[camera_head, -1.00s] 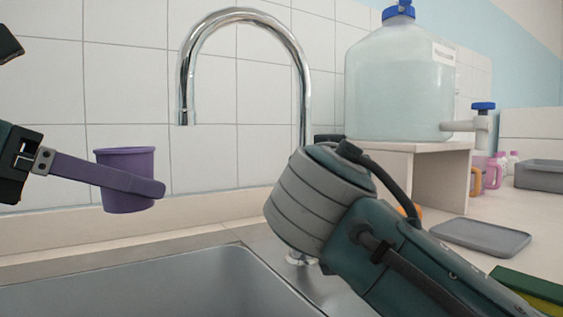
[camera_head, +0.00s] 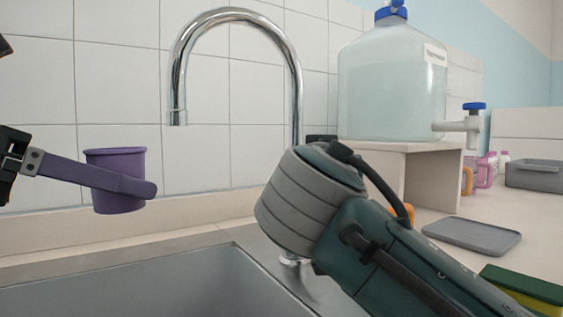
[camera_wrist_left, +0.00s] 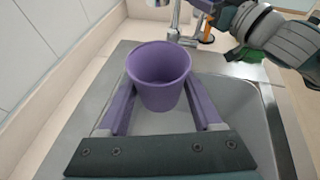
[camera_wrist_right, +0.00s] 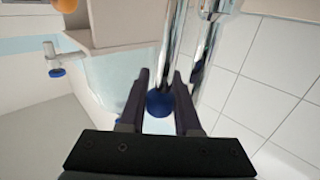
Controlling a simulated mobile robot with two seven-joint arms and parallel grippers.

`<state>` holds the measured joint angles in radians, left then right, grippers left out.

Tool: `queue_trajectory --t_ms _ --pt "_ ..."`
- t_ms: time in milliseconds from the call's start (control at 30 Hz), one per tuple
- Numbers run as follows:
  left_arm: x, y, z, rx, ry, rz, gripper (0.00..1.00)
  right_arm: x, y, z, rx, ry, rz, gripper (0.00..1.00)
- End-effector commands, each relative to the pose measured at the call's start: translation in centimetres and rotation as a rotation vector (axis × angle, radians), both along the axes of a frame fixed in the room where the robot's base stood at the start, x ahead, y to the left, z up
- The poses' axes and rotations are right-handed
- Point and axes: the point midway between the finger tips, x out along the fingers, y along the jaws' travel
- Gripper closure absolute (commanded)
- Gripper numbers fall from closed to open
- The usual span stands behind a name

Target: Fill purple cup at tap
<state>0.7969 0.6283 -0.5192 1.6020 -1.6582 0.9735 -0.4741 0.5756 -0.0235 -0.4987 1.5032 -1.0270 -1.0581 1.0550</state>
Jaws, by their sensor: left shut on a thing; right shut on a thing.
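The purple cup (camera_head: 115,181) is upright in my left gripper (camera_head: 148,189), above the sink's back left edge. In the left wrist view, the cup (camera_wrist_left: 160,90) sits between the two purple fingers and its inside looks empty. The chrome tap (camera_head: 236,17) arches over the sink; its spout end is right of and above the cup in the head view, and no water shows. In the right wrist view, my right gripper (camera_wrist_right: 162,98) is shut around a blue knob (camera_wrist_right: 160,103), seemingly the tap's handle. In the head view my right arm hides that gripper.
The steel sink (camera_head: 150,285) lies in front. A large clear water container (camera_head: 390,90) with a blue-handled spigot stands on a wooden stand (camera_head: 433,185) at right. A grey tray (camera_head: 472,236), a sponge (camera_head: 522,289) and a grey bin (camera_head: 535,175) are on the counter.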

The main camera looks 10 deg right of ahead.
Motion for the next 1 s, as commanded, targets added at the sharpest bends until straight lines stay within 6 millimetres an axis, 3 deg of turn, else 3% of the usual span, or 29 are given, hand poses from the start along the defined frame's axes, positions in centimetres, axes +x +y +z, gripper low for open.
queue_trajectory --t_ms 733,1000 --pt "0.00 0.00 0.01 0.000 0.000 0.000 0.85 0.00 0.00 0.02 0.002 0.000 0.000 1.00" --pt "0.00 0.00 0.01 0.000 0.000 0.000 0.85 0.28 -0.78 -0.18 0.074 0.027 -0.003 1.00"
